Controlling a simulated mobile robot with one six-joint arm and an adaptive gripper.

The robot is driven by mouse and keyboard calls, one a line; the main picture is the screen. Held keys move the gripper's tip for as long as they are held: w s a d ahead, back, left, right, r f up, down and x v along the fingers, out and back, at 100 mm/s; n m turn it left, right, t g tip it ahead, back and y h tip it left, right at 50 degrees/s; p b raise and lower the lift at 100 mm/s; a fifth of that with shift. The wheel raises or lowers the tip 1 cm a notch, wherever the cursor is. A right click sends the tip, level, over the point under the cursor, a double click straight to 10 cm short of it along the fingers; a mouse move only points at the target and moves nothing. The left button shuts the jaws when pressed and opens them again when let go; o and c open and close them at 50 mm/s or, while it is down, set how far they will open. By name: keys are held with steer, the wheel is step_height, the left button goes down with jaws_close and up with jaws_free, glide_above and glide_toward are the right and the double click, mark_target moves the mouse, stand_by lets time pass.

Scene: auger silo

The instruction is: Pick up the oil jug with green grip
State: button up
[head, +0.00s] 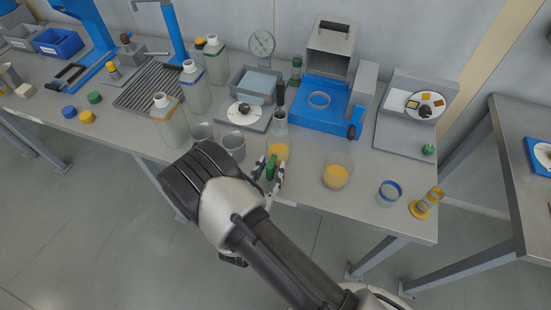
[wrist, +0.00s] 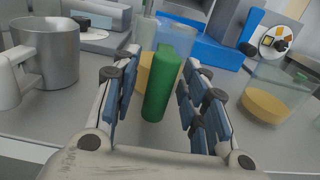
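The oil jug (head: 279,151) is clear with yellow oil in it and stands upright near the front edge of the bench. Its green grip (head: 271,168) faces my arm. In the wrist view the green grip (wrist: 163,85) stands upright between the fingers and hides much of the jug (wrist: 143,73). My gripper (head: 269,176) is open, with one finger on each side of the grip. In the wrist view my gripper (wrist: 160,105) shows a gap on both sides of the grip, so it holds nothing.
Metal mugs (head: 234,146) stand just left of the jug. A second clear container with yellow oil (head: 336,174) stands to the right. A blue-rimmed cup (head: 389,193) is farther right. A grey cylinder (head: 280,121) and a blue device (head: 318,108) stand behind.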

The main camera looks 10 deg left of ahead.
jaws_close()
stand_by(0.4)
steer(key=shift+r, duration=0.1)
stand_by(0.3)
